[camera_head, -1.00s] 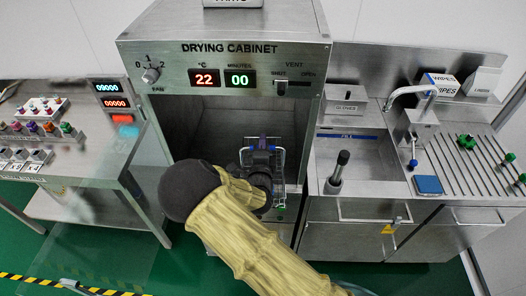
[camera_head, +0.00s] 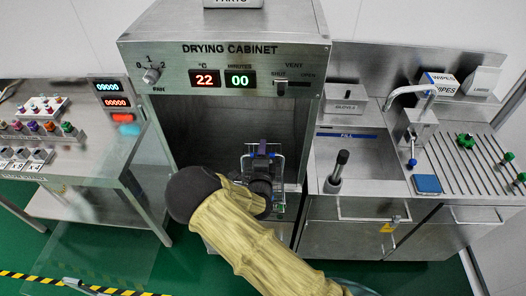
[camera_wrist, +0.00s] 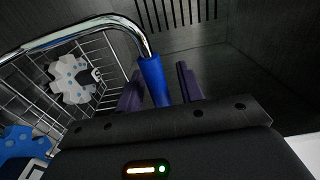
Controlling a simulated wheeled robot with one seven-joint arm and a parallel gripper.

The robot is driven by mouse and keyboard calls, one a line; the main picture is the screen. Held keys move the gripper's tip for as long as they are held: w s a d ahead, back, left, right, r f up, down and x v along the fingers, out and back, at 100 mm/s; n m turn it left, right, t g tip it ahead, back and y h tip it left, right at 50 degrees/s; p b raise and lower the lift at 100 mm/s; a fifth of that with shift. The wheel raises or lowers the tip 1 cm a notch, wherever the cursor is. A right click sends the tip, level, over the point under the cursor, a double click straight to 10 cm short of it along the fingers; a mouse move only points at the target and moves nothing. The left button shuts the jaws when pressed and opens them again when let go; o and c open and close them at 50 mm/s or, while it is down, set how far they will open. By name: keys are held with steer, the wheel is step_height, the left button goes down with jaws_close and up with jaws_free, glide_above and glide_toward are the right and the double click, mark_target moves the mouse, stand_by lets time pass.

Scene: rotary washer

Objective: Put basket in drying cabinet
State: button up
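The wire basket (camera_head: 279,164) is within the open front of the drying cabinet (camera_head: 212,58), toward its right side. In the wrist view the basket (camera_wrist: 110,62) has shiny wire walls and a handle with a blue sleeve (camera_wrist: 153,76). My gripper (camera_wrist: 161,72) has its two dark purple fingers on either side of this sleeve and appears shut on it. In the head view my gripper (camera_head: 262,150) is over the basket, and my arm hides part of the basket. A white gear-like part (camera_wrist: 72,80) and a blue one (camera_wrist: 18,142) show in or by the basket.
The cabinet's side walls stand close on both sides, with more free room to the left of the basket. A sink counter (camera_head: 385,175) with a tap (camera_head: 410,92) is at right. A control bench (camera_head: 95,165) is at left.

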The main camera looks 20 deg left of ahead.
steer(key=shift+r, duration=0.15)
steer(key=shift+s+d, duration=0.1)
steer(key=shift+s, duration=0.25)
steer(key=b+v, duration=0.3)
steer(key=v, duration=0.8)
steer(key=shift+b, duration=0.35)
steer(key=shift+s+d, duration=0.1)
steer(key=shift+s, duration=0.05)
